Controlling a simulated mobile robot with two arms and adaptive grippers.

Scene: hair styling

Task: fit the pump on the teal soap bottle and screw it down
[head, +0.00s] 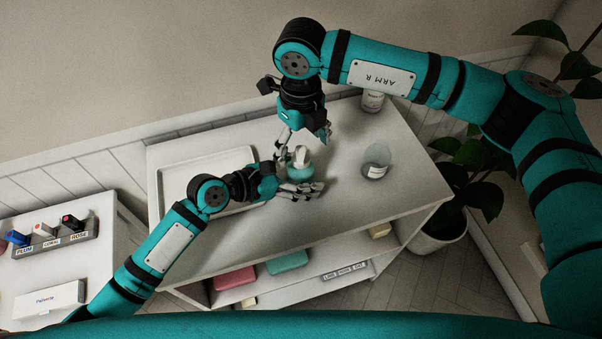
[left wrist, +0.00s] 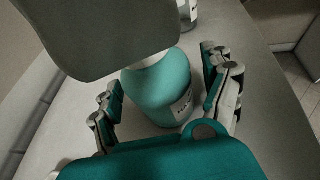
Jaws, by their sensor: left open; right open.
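The teal soap bottle (head: 302,174) stands upright on the white table top, and it also shows in the left wrist view (left wrist: 158,88). The pale pump (head: 301,156) is at the bottle's mouth; its large head (left wrist: 100,35) hides much of the upper left wrist view. I cannot tell whether the pump is screwed down. My left gripper (head: 299,176) is open, with its fingers on either side of the bottle and gaps visible in the left wrist view (left wrist: 165,95). My right gripper (head: 303,143) is open above, its fingers spread around the pump.
A clear labelled bottle (head: 375,161) stands to the right. An empty white tray (head: 168,193) lies to the left, under my left arm. The table's front middle is clear.

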